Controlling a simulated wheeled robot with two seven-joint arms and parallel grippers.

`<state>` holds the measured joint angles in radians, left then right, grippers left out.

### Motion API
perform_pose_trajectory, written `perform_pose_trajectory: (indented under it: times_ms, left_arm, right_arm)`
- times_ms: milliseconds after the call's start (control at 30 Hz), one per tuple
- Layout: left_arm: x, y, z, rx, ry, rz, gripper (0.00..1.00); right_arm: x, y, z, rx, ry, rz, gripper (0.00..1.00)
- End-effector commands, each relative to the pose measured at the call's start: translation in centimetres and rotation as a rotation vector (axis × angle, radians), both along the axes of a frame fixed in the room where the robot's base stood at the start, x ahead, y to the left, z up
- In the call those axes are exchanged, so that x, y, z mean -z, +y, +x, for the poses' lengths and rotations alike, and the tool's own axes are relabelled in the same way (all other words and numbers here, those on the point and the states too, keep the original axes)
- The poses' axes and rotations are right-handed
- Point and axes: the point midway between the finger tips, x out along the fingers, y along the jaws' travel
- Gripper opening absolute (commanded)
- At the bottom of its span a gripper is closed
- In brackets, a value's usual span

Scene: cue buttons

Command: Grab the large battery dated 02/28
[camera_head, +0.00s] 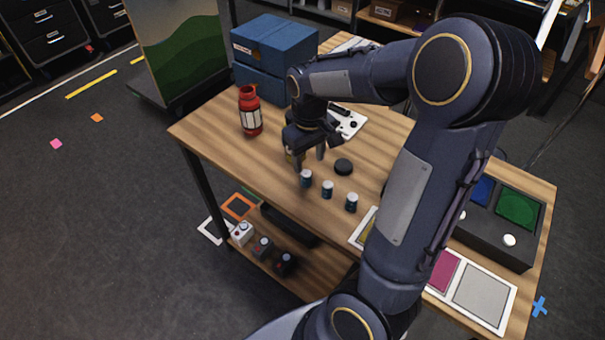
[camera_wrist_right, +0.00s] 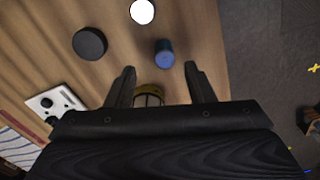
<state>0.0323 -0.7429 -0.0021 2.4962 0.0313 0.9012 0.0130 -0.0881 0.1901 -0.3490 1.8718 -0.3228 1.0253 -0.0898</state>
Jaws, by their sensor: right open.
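My right gripper (camera_head: 309,163) reaches down over the wooden table and is open. Three small dark cylinders with pale bands, (camera_head: 306,178) (camera_head: 327,189) (camera_head: 351,202), stand in a row just in front of it. They look like batteries, but no date is readable. A yellowish-brown cylinder (camera_head: 294,155) is partly hidden behind the fingers. In the right wrist view, the yellowish-brown cylinder (camera_wrist_right: 149,95) shows between the open fingers (camera_wrist_right: 159,72), near the palm. A blue cylinder (camera_wrist_right: 164,54) is just beyond the fingertips. My left gripper is not in view.
A black disc (camera_head: 343,167) lies beside the row. A red bottle (camera_head: 250,112) and blue boxes (camera_head: 272,48) stand at the back left. A white panel with knobs (camera_head: 351,123) is behind. A black box with a green panel (camera_head: 517,207) and coloured cards (camera_head: 478,292) are right.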

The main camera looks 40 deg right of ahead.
Motion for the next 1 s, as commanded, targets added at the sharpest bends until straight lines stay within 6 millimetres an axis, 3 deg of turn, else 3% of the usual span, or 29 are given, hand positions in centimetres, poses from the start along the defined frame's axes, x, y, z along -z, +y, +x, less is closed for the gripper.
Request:
perform_pose_trajectory:
  times_ms: [333, 667, 1000]
  left_arm:
    - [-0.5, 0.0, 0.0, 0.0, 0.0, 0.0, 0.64]
    - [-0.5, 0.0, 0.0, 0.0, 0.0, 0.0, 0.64]
    - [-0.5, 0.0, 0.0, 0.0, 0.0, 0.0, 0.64]
  right_arm:
    - [4.8, 0.6, 0.1, 0.001, 0.005, 0.0, 0.49]
    - [5.6, 0.6, 0.2, 0.001, -0.001, 0.001, 0.49]
    - [5.6, 0.6, 0.1, 0.0, -0.001, 0.0, 0.05]
